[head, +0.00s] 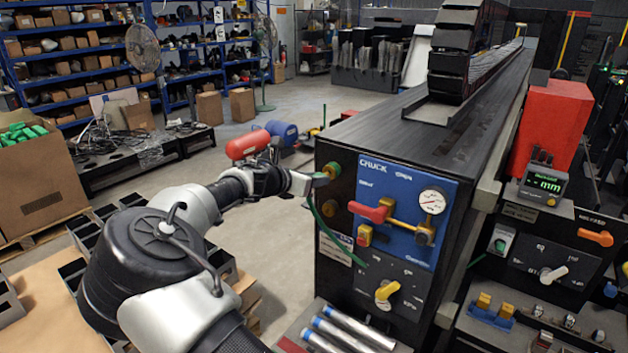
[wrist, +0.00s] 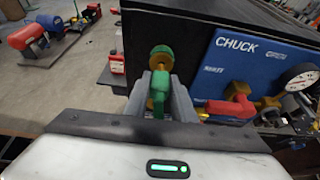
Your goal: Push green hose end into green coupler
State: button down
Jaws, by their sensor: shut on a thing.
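The green coupler (head: 332,170) sits on the black machine side, left of the blue CHUCK panel. In the wrist view it is a green ring with a brass-coloured part (wrist: 161,57), straight ahead of my fingers. My gripper (head: 312,182) is at the coupler, shut on the green hose end (wrist: 159,88), which stands between the grey fingers. The hose end lines up closely with the coupler. I cannot tell whether they touch or a gap is left. The green hose (head: 325,228) hangs from my gripper and curves down across the machine front.
The blue panel (head: 400,210) beside the coupler carries a red-handled valve (head: 370,211) and a gauge (head: 433,201) that stick out. A yellow knob (head: 387,290) is below. Metal bars (head: 345,330) lie at the machine's foot. Red and blue tanks (head: 247,145) stand behind my arm.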

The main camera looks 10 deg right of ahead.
jog(key=shift+w+d+r, duration=0.1)
jog(key=shift+w+d, duration=0.65)
jog(key=c, duration=1.4)
grip_release()
jog(key=b+v, duration=0.2)
jog(key=v, duration=1.5)
jog(key=shift+s+a, duration=0.15)
